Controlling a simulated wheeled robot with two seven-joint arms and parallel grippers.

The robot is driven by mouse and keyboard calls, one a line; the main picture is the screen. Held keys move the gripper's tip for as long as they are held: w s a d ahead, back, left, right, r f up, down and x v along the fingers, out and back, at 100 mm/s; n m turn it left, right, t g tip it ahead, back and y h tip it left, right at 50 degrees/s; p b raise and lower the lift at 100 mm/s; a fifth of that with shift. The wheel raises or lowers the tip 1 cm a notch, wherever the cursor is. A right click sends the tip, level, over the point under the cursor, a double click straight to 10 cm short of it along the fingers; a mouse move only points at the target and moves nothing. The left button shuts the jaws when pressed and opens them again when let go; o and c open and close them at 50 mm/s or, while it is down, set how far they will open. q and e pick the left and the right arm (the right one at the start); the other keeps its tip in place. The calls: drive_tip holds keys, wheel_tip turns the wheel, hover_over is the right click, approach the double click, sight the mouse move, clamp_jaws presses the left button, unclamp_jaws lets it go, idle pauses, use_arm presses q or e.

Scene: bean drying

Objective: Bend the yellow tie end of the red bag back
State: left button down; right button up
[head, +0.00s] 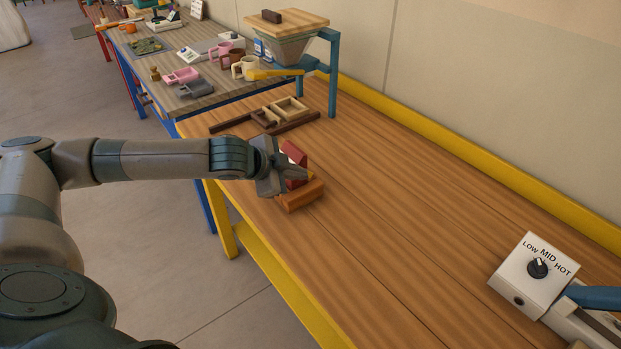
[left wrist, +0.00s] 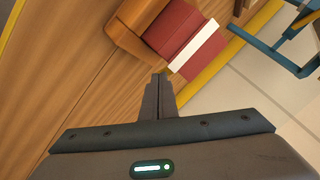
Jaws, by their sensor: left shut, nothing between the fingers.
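The red bag (head: 293,153) sits in an orange-brown wooden holder (head: 300,196) on the bench, partly hidden behind my left gripper in the head view. In the left wrist view the red bag (left wrist: 172,28) has a white band (left wrist: 194,46) across it near its upper end, with more red beyond the band. I cannot clearly tell the yellow tie end from the yellow bench rail behind it. My left gripper (head: 304,174) is shut and empty, close beside the bag. In the left wrist view its fingertips (left wrist: 162,78) are together, just short of the bag's banded end. My right gripper is not in view.
A wooden frame (head: 290,108) and dark strips lie farther back on the bench. A hopper (head: 288,45) on a blue stand is beyond them. A white dial box (head: 534,268) stands at the near right. The middle of the bench is clear; a yellow rail (head: 470,154) runs along the wall.

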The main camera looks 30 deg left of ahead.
use_arm(q)
drive_tip(key=shift+w+f, duration=0.45)
drive_tip(key=shift+f, duration=0.2)
idle(1.7)
drive_tip(key=shift+r, duration=0.1)
drive_tip(key=shift+w+d+r+p+v, duration=0.1)
drive_tip(key=shift+r+p+v, duration=0.05)
drive_tip(key=shift+p+v, duration=0.55)
drive_tip(key=shift+w+d+r+p+v, duration=0.1)
drive_tip(key=shift+p+v, duration=0.4)
drive_tip(key=shift+v, duration=0.4)
drive_tip(key=shift+w+d+r+p+v, duration=0.1)
drive_tip(key=shift+r+p+v, duration=0.05)
drive_tip(key=shift+p+v, duration=0.55)
drive_tip(key=shift+s, duration=0.15)
